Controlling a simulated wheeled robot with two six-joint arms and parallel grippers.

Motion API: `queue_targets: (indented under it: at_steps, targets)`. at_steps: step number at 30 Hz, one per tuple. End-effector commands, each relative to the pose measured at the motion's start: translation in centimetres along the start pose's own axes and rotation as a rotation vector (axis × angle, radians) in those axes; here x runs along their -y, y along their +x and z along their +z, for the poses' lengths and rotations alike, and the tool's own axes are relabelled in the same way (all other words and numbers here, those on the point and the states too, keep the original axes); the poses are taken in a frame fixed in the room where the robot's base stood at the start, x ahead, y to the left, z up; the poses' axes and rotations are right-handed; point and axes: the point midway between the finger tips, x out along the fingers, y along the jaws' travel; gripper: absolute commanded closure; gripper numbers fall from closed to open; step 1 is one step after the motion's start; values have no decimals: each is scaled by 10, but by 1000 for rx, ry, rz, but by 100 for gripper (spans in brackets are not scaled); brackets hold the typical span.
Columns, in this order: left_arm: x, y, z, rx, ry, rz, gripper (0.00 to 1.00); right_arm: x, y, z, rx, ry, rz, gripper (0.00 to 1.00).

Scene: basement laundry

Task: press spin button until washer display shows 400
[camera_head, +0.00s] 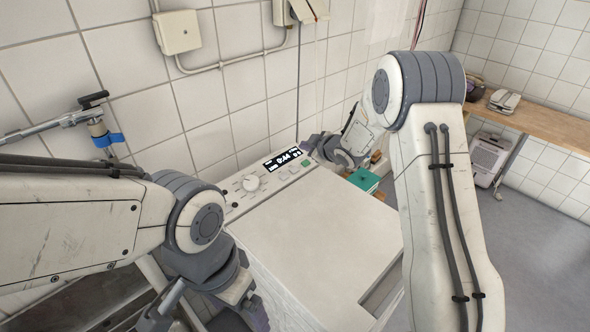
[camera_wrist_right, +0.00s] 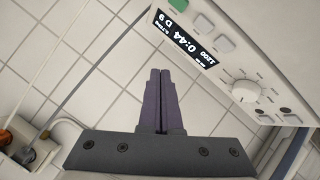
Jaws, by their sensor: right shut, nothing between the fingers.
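The washer (camera_head: 325,225) stands against the tiled wall, with its control panel along its back edge. Its dark display (camera_head: 283,158) is lit; in the right wrist view the display (camera_wrist_right: 190,42) is upside down and reads 0:44 and 1200. Light square buttons (camera_wrist_right: 222,44) sit beside the display, with a round knob (camera_wrist_right: 245,92) and small buttons (camera_wrist_right: 262,113) further along. My right gripper (camera_head: 309,143) is at the panel's right end, its fingers (camera_wrist_right: 160,72) shut and empty, apart from the buttons. My left gripper (camera_head: 205,314) is open at the washer's left front, partly cut off.
A green button (camera_head: 307,163) is at the panel's right end. A teal box (camera_head: 364,180) stands right of the washer. A wooden counter (camera_head: 540,118) runs along the right wall. The washer top is clear.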

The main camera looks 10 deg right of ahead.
Motion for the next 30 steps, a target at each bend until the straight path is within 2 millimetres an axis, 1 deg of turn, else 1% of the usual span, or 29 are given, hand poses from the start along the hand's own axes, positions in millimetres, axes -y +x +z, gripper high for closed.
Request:
queue_targets:
  at_steps: [8,14,20,27,30]
  targets:
    - [0,1,0,0,0,0,7,1,0,0,1,1,0,100]
    - [1,10,1,0,0,0,7,7,8,6,2,2,0,100]
    - [2,30,2,0,0,0,7,20,25,20,3,2,-1,100]
    - [4,56,3,0,0,0,7,38,49,38,3,2,-1,100]
    - [5,63,3,0,0,0,7,43,56,42,2,2,-1,100]
